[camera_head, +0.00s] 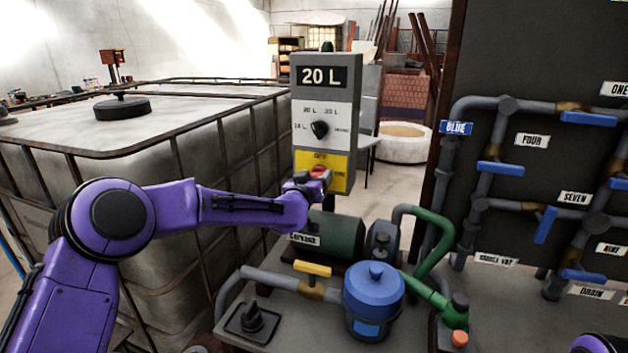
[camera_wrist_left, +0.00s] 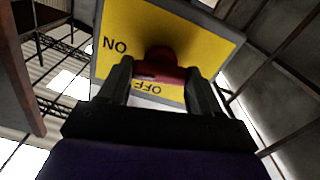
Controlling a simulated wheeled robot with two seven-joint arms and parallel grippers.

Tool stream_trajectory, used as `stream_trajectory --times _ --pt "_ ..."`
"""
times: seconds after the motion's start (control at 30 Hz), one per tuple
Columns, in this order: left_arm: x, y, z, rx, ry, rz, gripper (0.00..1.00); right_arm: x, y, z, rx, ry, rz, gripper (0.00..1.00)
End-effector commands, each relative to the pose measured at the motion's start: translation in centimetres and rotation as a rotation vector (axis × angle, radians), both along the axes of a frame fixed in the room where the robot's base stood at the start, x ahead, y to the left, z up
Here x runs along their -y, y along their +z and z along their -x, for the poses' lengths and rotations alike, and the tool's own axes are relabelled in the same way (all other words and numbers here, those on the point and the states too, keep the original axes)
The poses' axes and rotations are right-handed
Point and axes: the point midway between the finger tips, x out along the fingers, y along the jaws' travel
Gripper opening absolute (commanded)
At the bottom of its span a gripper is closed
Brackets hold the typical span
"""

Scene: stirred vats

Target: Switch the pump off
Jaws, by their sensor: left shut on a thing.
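The pump switch is a red knob (camera_head: 319,172) on a yellow plate (camera_head: 337,179) low on the grey control box. OFF is printed at the plate's top and ON at its right, partly covered. My left gripper (camera_head: 316,183) is at the knob. In the left wrist view, the fingers of my left gripper (camera_wrist_left: 160,82) are on both sides of the red knob (camera_wrist_left: 160,66), shut on it. Which mark the knob points at is hard to tell. The green pump (camera_head: 335,235) stands below. My right gripper is out of view.
The control box (camera_head: 325,105) carries a 20 L display and a black dial (camera_head: 319,129). A large caged tank (camera_head: 130,160) stands at left. A blue-lidded filter (camera_head: 373,298) and a yellow-handled valve (camera_head: 312,268) stand below. A pipe board (camera_head: 540,150) is at right.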

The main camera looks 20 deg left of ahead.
Motion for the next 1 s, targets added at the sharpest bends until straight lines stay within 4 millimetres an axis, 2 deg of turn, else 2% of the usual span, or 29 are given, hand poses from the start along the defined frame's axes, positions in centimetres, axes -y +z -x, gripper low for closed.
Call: stream_trajectory --times 1.0 --pt "-0.2 -0.5 0.0 -0.034 0.002 0.959 0.33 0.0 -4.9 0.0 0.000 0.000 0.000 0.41"
